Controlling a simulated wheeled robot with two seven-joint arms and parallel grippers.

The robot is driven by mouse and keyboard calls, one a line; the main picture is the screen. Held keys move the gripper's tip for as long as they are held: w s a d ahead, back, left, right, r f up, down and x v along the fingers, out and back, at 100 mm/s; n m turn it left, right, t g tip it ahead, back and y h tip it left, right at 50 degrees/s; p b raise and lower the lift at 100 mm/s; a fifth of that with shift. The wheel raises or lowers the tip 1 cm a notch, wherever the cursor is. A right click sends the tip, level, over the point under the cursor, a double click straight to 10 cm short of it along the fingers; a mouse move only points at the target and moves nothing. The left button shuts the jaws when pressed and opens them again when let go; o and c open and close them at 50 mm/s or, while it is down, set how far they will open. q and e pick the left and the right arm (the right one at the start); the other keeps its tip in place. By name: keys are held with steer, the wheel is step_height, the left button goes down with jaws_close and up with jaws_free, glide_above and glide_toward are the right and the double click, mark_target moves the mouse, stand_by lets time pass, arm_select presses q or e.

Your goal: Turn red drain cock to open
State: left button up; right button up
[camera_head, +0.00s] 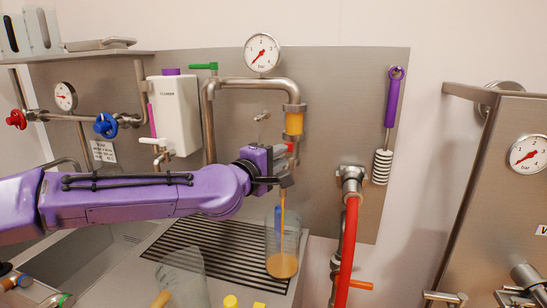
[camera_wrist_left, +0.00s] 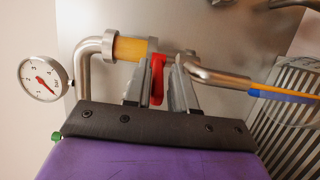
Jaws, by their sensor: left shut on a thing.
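The red drain cock (camera_wrist_left: 157,80) sits on the steel pipe below the amber sight glass (camera_head: 294,123). Its red handle lies crosswise to the pipe in the left wrist view. My left gripper (camera_wrist_left: 160,72) is shut on this handle, with a finger on each side. In the head view the gripper (camera_head: 281,168) hides most of the cock, and only a bit of red shows. An orange stream (camera_head: 283,205) runs from the spout below into a clear jar (camera_head: 270,236), which has orange liquid at its bottom. My right gripper is not in view.
The jar stands on a slotted drain board (camera_head: 215,249). Another clear vessel (camera_head: 183,277) stands in front. A red hose (camera_head: 348,250) hangs to the right. A pressure gauge (camera_head: 262,52) is above, and a purple-handled brush (camera_head: 391,100) hangs on the panel. Blue (camera_head: 106,125) and red (camera_head: 16,119) valve wheels are at left.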

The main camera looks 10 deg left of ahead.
arm_select(q)
steer(key=shift+d, duration=0.15)
steer(key=shift+d, duration=0.85)
steer(key=o, duration=0.8)
steer(key=shift+w, duration=0.15)
steer(key=s, duration=0.9)
steer(key=shift+a, duration=0.25)
